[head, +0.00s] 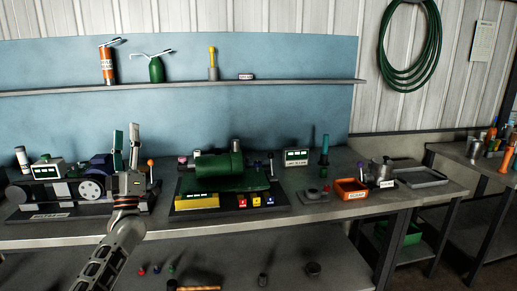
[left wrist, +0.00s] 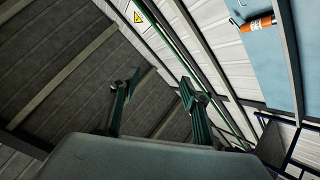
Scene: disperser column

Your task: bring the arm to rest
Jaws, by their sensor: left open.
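My left gripper (head: 126,146) points upward in front of the bench, with its arm coming up from the lower left. Its two fingers stand apart with nothing between them. In the left wrist view the open fingers (left wrist: 158,95) point toward the roof and upper wall, clear of any object. The gripper overlaps the machine with the pale pulley (head: 91,189) in the head view; I cannot tell the gap between them. My right gripper does not show.
The workbench (head: 330,208) carries a green machine (head: 220,168) on a black base, an orange tray (head: 351,189) and a grey tray (head: 420,177). A shelf (head: 300,84) behind holds an orange extinguisher (head: 108,64) and a green can (head: 156,69). Small parts lie on the lower shelf.

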